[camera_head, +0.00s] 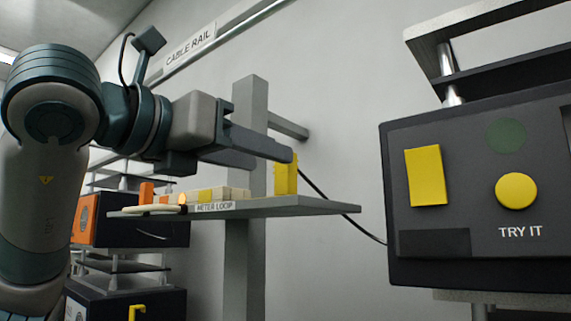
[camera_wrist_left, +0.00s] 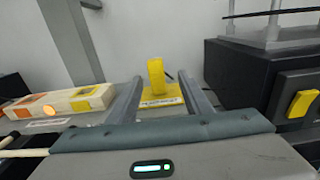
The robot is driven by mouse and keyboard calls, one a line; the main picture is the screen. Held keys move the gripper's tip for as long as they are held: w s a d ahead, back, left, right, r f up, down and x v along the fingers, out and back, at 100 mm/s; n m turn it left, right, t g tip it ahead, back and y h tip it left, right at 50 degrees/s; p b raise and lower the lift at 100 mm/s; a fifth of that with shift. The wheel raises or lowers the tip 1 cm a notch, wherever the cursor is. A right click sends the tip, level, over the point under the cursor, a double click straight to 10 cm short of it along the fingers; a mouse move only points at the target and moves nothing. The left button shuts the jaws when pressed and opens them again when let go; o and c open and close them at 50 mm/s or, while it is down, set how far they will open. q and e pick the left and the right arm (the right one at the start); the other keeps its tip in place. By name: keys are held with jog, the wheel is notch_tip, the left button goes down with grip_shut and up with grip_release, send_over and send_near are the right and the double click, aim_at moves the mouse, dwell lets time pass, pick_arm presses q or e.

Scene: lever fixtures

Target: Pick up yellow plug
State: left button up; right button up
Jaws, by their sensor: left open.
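The yellow plug (camera_head: 286,179) stands upright on the grey shelf (camera_head: 300,206) near its right part. In the left wrist view the yellow plug (camera_wrist_left: 156,78) stands between the fingers, toward their tips, on a yellow base with a small label. My left gripper (camera_head: 290,156) comes in from the left at the height of the plug's top. It also shows in the left wrist view (camera_wrist_left: 158,86), with its two fingers apart on either side of the plug. I cannot tell if either finger touches it. My right gripper is in neither view.
A pale strip (camera_head: 215,194) with orange and yellow blocks lies on the shelf, left of the plug, behind a "METER LOOP" label. A grey post (camera_head: 248,120) rises behind the shelf. A dark "TRY IT" box (camera_head: 465,240) with yellow parts stands at the right. A black cable hangs behind.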

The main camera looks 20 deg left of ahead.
aim_at(295, 163)
pick_arm(q)
jog(key=p+x, duration=0.2)
jog(key=x, duration=0.3)
jog(key=shift+w+d+r, duration=0.1)
jog(key=shift+w+r, duration=0.05)
jog(key=shift+w, duration=0.15)
jog(key=shift+w+p, duration=0.2)
jog(key=shift+p, duration=0.15)
jog(key=shift+w+d, duration=0.1)
jog(key=shift+w, duration=0.15)
jog(key=shift+w+r+p, duration=0.2)
jog(key=shift+w+p, duration=0.35)
jog(key=shift+p, duration=0.25)
jog(key=p+x, duration=0.2)
jog(key=shift+w+r, duration=0.15)
jog(key=shift+w, duration=0.15)
jog(key=shift+w+d+p, duration=0.2)
jog(key=shift+w+p, duration=0.25)
jog(key=shift+w, duration=0.2)
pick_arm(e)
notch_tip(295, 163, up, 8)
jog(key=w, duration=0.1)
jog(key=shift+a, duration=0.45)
